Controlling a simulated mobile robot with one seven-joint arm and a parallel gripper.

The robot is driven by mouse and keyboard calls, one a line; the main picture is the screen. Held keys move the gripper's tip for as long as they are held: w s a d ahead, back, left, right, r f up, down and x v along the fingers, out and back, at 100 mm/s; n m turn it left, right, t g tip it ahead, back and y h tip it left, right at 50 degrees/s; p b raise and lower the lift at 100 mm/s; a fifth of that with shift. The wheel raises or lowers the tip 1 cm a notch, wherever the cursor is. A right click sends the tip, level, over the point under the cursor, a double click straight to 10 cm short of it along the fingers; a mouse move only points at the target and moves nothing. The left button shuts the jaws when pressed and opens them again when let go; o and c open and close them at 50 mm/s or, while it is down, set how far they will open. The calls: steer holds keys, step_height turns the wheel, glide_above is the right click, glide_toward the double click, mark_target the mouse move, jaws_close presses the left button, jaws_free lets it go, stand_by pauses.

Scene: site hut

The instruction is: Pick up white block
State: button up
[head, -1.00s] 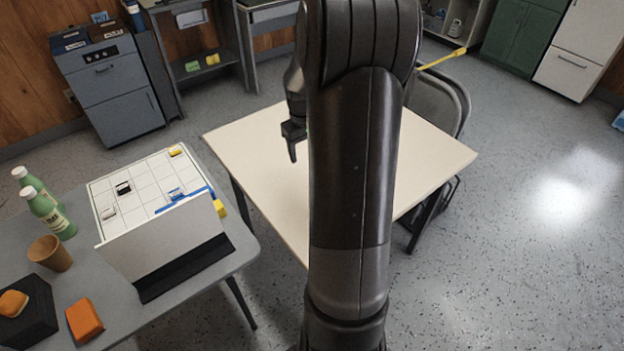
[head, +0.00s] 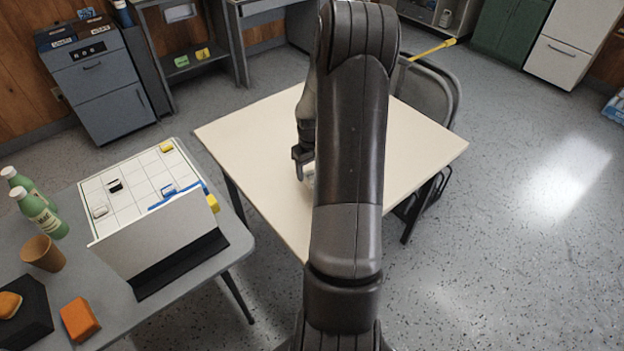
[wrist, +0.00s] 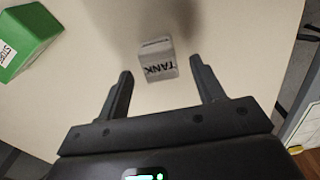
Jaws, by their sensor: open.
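The white block (wrist: 158,61), a greyish-white piece with the dark letters "TANK" on it, sits on the cream table in the wrist view. It lies just beyond and between the fingertips of my gripper (wrist: 160,77). The fingers are spread and empty. In the head view my gripper (head: 301,166) is low over the cream table (head: 420,150). A small whitish patch beside it may be the block, mostly hidden by my arm.
A green block (wrist: 26,40) with a white label lies to the left on the same table. A grey table (head: 205,275) at left holds a gridded white board (head: 128,190), green bottles (head: 38,212) and a paper cup (head: 43,253). A folding chair (head: 430,95) stands behind the cream table.

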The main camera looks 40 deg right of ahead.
steer(key=shift+f, duration=1.5)
steer(key=shift+c, duration=0.2)
steer(key=c, duration=1.1)
